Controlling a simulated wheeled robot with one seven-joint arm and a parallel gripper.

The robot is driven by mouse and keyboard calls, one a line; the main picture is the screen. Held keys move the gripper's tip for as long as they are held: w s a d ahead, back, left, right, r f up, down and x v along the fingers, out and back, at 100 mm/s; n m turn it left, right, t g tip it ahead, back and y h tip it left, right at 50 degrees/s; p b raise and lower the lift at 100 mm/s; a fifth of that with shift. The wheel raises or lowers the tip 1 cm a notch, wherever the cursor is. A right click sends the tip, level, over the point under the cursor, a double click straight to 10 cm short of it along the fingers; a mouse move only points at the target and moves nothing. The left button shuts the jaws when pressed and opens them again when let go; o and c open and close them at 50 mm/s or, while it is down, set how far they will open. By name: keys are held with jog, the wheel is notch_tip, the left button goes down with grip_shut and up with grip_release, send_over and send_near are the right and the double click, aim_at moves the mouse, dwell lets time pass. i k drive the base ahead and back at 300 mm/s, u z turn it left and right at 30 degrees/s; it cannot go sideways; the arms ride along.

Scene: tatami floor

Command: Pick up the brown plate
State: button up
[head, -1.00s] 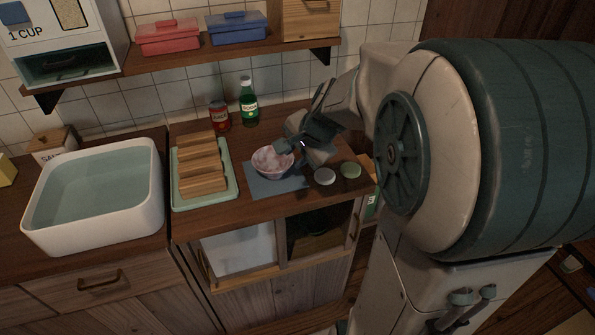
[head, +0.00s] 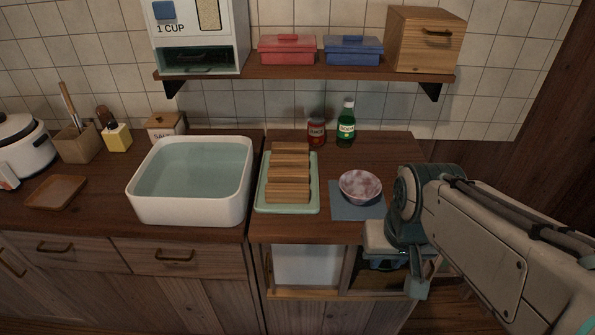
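A small square brown plate (head: 57,192) lies flat on the left end of the wooden counter, in front of a utensil holder. Nothing rests on it. My gripper (head: 392,262) is at the right, in front of the open cabinet below the counter, far from the plate. My arm and the dark cabinet partly hide its fingers, so I cannot tell whether they are open or shut.
A white basin of water (head: 136,205) stands between the plate and my arm.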

aim_at(58, 191)
jog(key=u, duration=1.9)
